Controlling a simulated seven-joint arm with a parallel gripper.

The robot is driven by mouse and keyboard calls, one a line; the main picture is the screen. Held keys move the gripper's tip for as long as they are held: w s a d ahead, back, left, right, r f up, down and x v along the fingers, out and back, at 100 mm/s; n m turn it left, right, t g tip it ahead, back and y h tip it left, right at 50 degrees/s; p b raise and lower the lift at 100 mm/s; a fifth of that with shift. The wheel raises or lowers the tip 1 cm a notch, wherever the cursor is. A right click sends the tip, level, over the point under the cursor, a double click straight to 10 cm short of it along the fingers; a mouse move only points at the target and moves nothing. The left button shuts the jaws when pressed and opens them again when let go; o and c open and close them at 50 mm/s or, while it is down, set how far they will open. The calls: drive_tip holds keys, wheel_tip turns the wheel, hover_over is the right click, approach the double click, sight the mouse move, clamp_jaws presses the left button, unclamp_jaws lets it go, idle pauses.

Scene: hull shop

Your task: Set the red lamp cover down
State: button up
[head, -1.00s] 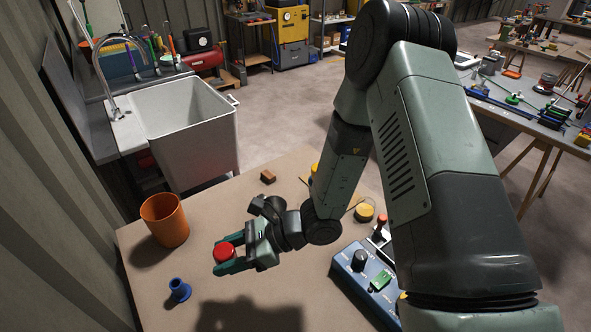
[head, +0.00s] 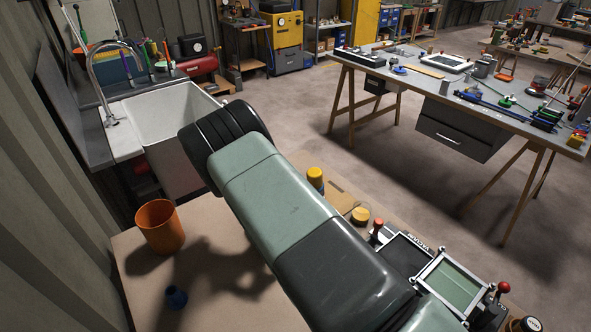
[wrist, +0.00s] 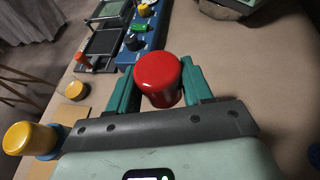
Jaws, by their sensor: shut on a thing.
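The red lamp cover (wrist: 160,78) is a short, glossy, rounded cap. In the wrist view it sits between the two green fingers of my gripper (wrist: 160,90), which is shut on it. The bench top shows beyond it, and its height above the bench is hard to judge. In the head view my arm hides both the gripper and the red cover.
An orange cup (head: 160,226) and a small blue piece (head: 176,297) stand at the bench's left. A yellow-capped part (head: 315,178) and a yellow disc (head: 360,215) are near the far edge. A blue control box (wrist: 148,30) has a green switch.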

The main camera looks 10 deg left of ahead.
drive_tip(key=w+d+r+n+t+y, duration=0.1)
drive_tip(key=w+d+n+t, duration=0.1)
drive_tip(key=w+n+t, duration=1)
drive_tip(key=w+d+r+n+t+y, duration=0.15)
drive_tip(key=w+n+t, duration=0.3)
drive_tip(key=w, duration=1.25)
drive_tip(key=w+a+f+n+t+y, duration=0.4)
drive_tip(key=w+f+n+y, duration=0.2)
drive_tip(key=w+y, duration=0.1)
wheel_tip(320, 180, down, 9)
drive_tip(key=shift+d+f, duration=0.1)
drive_tip(key=shift+f, duration=0.15)
drive_tip(key=o, duration=1.1)
